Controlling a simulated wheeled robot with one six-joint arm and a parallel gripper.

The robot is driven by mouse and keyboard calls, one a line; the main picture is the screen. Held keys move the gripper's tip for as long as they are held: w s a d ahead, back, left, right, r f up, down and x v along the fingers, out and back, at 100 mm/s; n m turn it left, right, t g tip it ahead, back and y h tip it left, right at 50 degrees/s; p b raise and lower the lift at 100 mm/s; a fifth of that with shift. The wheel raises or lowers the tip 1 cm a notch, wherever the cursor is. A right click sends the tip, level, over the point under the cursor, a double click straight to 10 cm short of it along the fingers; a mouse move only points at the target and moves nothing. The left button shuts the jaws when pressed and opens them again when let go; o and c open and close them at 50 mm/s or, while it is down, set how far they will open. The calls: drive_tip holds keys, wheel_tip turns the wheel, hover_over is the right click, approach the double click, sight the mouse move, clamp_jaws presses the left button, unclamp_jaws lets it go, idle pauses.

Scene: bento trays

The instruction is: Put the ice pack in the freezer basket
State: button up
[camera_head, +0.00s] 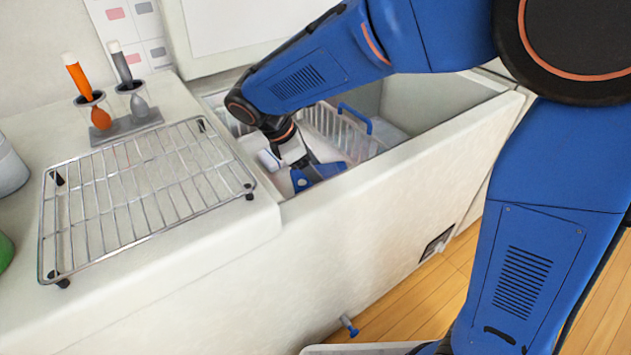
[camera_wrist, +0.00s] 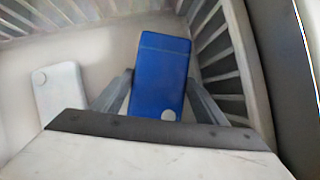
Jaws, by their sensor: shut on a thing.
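The blue ice pack (camera_wrist: 160,65) is a flat rounded slab with a white round cap at its near end. My gripper (camera_wrist: 160,92) is shut on it, one grey finger on each side. In the head view my gripper (camera_head: 294,160) is down inside the open chest freezer, and the ice pack (camera_head: 325,171) shows in part below it. The white slatted freezer basket (camera_head: 335,130) has a blue handle. In the wrist view slatted walls (camera_wrist: 222,55) stand close to the right of the pack and across the top left. I cannot tell whether the pack touches the floor below.
A white slab with a round cap (camera_wrist: 60,95) lies left of the blue pack. The freezer's front wall (camera_head: 400,165) stands close to my arm. A wire rack (camera_head: 145,190) sits on the counter at left, with a holder of orange and grey utensils (camera_head: 125,128) behind it.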

drive_tip(key=shift+f, duration=1.9)
drive_tip(key=o, duration=1.4)
drive_tip(key=shift+f, duration=0.1)
drive_tip(key=v, duration=1.2)
